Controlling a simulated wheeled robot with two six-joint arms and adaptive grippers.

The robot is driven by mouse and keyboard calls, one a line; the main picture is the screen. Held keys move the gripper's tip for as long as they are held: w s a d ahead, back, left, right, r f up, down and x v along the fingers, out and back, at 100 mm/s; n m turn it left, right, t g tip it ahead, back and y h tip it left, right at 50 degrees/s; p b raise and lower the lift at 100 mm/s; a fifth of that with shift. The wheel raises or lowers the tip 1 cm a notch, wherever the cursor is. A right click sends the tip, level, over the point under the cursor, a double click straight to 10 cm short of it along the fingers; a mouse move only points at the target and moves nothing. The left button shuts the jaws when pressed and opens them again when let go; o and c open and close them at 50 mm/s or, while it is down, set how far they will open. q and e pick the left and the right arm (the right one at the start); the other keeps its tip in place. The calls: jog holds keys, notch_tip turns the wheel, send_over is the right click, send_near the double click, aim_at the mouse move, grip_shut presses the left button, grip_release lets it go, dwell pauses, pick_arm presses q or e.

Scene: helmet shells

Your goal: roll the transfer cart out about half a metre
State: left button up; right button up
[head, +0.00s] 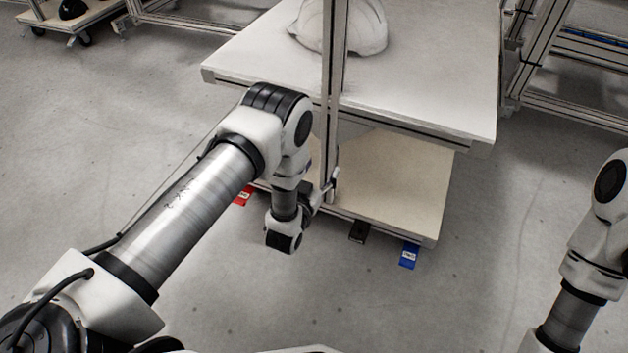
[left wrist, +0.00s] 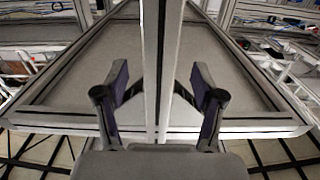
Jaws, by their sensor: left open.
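The transfer cart has a pale top deck (head: 430,75) and a lower wooden shelf (head: 400,190). A grey metal upright (head: 334,100) stands at its near side. My left gripper (head: 328,188) is at the lower part of this upright. In the left wrist view, the upright (left wrist: 157,40) runs between the two spread fingers of my left gripper (left wrist: 158,80), with a gap on each side. A white helmet shell (head: 365,28) sits on the deck, partly hidden by the upright. My right arm shows at the right edge; its gripper is out of view.
Red (head: 242,198), black (head: 358,232) and blue (head: 408,256) tabs show low at the cart's near side. A metal-framed rack (head: 570,75) stands at the right. Another low cart (head: 95,10) stands at the far left. The grey floor (head: 400,310) in front is clear.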

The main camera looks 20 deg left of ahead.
pick_arm(q)
jog(key=s, duration=0.6)
jog(key=shift+a, duration=0.1)
jog(key=shift+w+r, duration=0.1)
jog(key=shift+w, duration=0.05)
